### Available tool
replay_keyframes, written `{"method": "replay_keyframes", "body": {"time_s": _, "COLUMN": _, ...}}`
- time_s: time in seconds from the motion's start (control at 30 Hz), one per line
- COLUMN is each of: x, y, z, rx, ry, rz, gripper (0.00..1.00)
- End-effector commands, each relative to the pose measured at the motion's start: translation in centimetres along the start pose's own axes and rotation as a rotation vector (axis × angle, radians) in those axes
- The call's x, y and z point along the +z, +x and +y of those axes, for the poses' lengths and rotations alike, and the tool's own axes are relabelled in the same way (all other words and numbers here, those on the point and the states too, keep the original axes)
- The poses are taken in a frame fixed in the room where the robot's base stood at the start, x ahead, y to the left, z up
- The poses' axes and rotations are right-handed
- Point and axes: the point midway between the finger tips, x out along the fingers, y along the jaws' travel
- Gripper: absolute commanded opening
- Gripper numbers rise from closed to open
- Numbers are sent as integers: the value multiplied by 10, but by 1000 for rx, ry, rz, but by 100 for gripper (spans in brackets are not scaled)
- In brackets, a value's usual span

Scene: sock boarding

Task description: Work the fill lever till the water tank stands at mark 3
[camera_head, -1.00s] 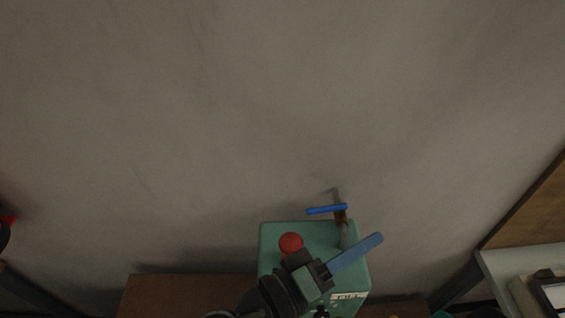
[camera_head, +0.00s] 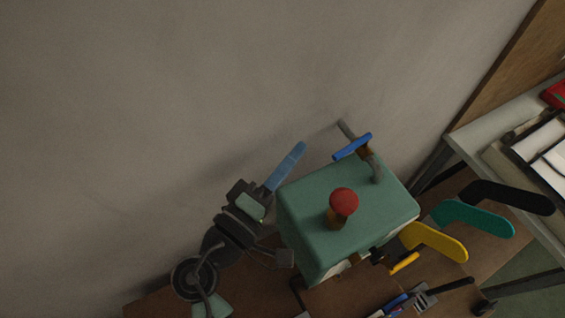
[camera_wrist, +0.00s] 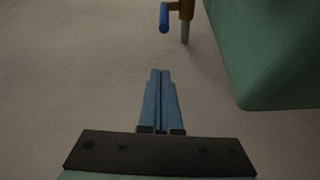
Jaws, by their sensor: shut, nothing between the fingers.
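A green box-shaped machine (camera_head: 345,215) stands near the wall, with a red knob (camera_head: 344,201) on its top. A blue-handled valve (camera_head: 352,146) sits on a pipe behind it; the blue handle (camera_wrist: 164,17) also shows at the top of the wrist view. A small yellow handle (camera_head: 404,263) is at the box's lower front. I cannot tell which of these is the fill lever. No tank level or numbered mark is readable. My gripper (camera_head: 303,145) is shut and empty, left of the box's far corner, apart from the blue handle. It also shows in the wrist view (camera_wrist: 160,72).
Flat black (camera_head: 510,197), teal (camera_head: 475,217) and yellow (camera_head: 437,242) foot-shaped boards stick out right of the box. A grey table (camera_head: 490,130) stands at the right. A brown surface (camera_head: 463,268) lies below. The wall side at left is clear.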

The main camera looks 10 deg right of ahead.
Motion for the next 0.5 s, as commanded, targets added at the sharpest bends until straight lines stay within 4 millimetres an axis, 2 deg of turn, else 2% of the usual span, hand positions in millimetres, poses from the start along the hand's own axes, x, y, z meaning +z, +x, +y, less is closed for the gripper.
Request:
{"method": "replay_keyframes", "body": {"time_s": 0.03, "x": 0, "y": 13, "z": 5, "rx": 1, "ry": 0, "rz": -4, "gripper": 0}}
{"method": "replay_keyframes", "body": {"time_s": 0.23, "x": 0, "y": 56, "z": 4, "rx": -1, "ry": 1, "rz": -4, "gripper": 0}}
{"method": "replay_keyframes", "body": {"time_s": 0.33, "x": 16, "y": 47, "z": 2, "rx": -4, "ry": -5, "rz": 0, "gripper": 0}}
{"method": "replay_keyframes", "body": {"time_s": 0.5, "x": 32, "y": 41, "z": 1, "rx": -2, "ry": -2, "rz": 1, "gripper": 0}}
